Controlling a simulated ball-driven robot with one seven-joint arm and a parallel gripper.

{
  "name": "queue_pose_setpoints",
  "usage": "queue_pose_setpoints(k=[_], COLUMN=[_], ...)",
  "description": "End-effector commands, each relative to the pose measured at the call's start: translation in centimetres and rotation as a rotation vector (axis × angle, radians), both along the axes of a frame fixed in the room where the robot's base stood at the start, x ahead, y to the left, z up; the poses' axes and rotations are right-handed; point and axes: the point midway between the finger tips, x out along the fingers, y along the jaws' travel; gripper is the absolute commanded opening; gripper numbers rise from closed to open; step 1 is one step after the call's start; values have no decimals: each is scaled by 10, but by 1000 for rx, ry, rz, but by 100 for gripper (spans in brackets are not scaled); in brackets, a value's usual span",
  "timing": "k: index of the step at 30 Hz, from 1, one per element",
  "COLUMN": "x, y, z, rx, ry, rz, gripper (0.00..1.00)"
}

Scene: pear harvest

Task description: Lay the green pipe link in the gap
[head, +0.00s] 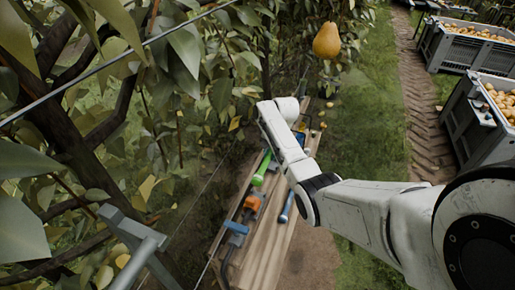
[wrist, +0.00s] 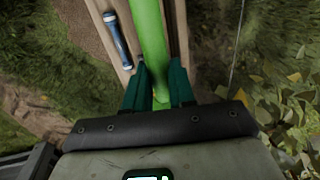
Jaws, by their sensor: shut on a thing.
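The green pipe link (wrist: 150,32) is a long bright green tube in the wrist view, running up from between my fingers to the top edge. My gripper (wrist: 160,82) has dark green fingers on both sides of its near end and is shut on it. In the head view the green link (head: 262,168) shows left of my arm, over the wooden bench. My gripper is hidden behind my arm there. An orange fitting (head: 251,203), a blue fitting (head: 236,228) and a dark pipe (head: 224,264) lie along the bench's left side. I cannot make out the gap clearly.
A blue-grey cylinder (head: 287,207) lies on the wooden bench (head: 262,258), right of the fittings; the wrist view also shows it. Leafy branches crowd the left. A pear (head: 327,40) hangs above. Grey crates of pears (head: 450,50) stand at right, beyond open grass.

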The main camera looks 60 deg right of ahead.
Motion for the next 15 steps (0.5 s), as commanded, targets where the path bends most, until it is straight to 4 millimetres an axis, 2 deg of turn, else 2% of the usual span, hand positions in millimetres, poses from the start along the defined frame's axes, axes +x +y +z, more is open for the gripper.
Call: queue_pose_setpoints(k=[8, 15], x=[0, -1], y=[0, 0], z=[-10, -31], rx=[0, -1], ry=[0, 1], rz=[0, -1], gripper=[0, 0])
